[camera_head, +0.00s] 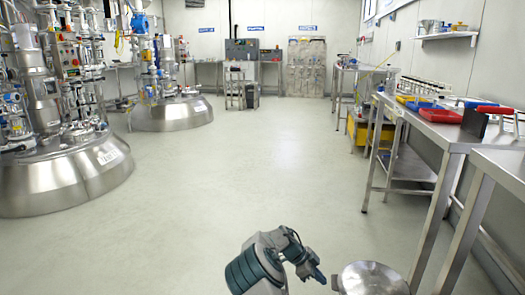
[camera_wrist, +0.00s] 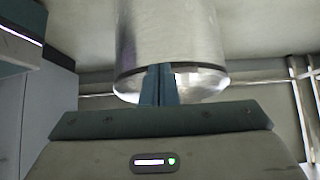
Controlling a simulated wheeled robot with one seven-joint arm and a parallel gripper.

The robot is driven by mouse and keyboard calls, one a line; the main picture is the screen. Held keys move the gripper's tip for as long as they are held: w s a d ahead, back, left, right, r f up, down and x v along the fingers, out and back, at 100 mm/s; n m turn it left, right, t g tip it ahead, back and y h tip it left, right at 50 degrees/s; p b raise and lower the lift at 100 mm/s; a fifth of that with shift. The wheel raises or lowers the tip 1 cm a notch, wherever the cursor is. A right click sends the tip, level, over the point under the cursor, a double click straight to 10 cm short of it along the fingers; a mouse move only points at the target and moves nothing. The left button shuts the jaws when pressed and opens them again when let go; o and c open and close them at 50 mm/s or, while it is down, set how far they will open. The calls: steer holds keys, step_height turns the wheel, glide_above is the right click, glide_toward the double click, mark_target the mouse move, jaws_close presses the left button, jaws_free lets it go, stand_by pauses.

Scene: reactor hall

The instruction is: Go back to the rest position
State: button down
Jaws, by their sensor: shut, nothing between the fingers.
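My gripper (camera_head: 318,277) is at the bottom centre of the head view, at the end of my bent arm. In the wrist view its two blue fingers (camera_wrist: 159,78) are together and hold nothing. A round steel vessel (camera_head: 370,279) is just right of my gripper in the head view, cut off by the bottom edge. A shiny metal cylinder (camera_wrist: 172,35) shows behind the fingertips in the wrist view. I cannot tell whether the fingers touch it.
Steel benches (camera_head: 447,130) line the right side, with red (camera_head: 440,116) and blue trays on top. Large steel reactors (camera_head: 65,180) stand at the left. A sink unit (camera_head: 242,49) is at the back. The pale floor (camera_head: 250,170) between is clear.

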steer(key=b+x, duration=0.1)
steer(key=x, duration=0.3)
steer(key=shift+a+f, duration=0.1)
stand_by(0.3)
